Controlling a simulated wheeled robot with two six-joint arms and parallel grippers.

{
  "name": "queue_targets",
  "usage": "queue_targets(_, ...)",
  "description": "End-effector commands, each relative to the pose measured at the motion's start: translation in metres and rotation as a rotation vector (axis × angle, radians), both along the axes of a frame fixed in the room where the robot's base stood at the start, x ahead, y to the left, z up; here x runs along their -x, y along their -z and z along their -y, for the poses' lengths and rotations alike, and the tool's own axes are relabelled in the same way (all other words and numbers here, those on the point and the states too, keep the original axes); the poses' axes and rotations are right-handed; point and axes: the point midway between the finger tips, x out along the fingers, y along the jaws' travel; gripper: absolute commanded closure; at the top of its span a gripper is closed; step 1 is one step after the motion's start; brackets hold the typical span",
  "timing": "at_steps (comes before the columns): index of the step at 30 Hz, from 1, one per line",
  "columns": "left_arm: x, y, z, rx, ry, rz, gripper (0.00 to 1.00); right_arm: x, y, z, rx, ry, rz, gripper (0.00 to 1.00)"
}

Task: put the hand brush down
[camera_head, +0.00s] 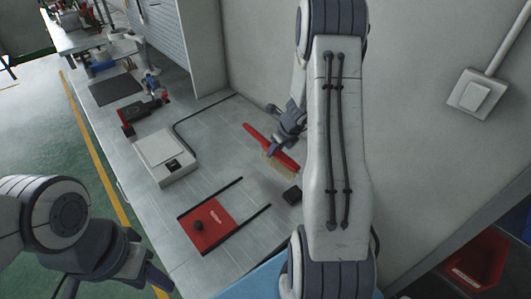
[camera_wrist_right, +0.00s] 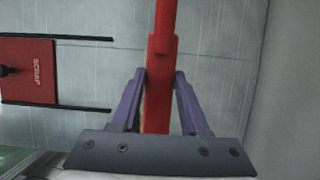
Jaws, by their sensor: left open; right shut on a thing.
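The hand brush (camera_head: 284,156) has a red handle and back with pale tan bristles facing down. It is over the grey workbench (camera_head: 215,165), near the wall. I cannot tell whether the bristles touch the bench. My left gripper (camera_head: 118,281) is open and empty at the lower left, beside the bench's front edge.
A red scrap plate (camera_head: 218,232) with a black knob lies between two black strips. A white scale (camera_head: 165,158) is to the left. Bare bench lies between scale and brush.

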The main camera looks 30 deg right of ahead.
Motion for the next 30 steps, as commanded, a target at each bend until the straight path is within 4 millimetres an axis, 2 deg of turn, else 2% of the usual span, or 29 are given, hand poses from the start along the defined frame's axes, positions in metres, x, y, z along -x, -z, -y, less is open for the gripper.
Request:
queue_targets(3,0.0,-0.01,0.0,0.0,0.0,0.0,0.5,-0.024,0.012,-0.001,0.0,-0.005,-0.001,1.0)
queue_targets(9,0.0,-0.015,0.0,0.0,0.0,0.0,0.5,-0.043,0.024,-0.003,0.001,-0.005,0.001,1.0)
queue_targets(18,0.0,0.003,0.0,0.0,0.0,0.0,0.5,-0.044,0.064,-0.004,0.001,-0.007,0.0,1.0)
queue_targets(30,0.0,0.006,0.0,0.0,0.0,0.0,0.5,-0.044,0.068,-0.004,0.001,-0.008,0.001,1.0)
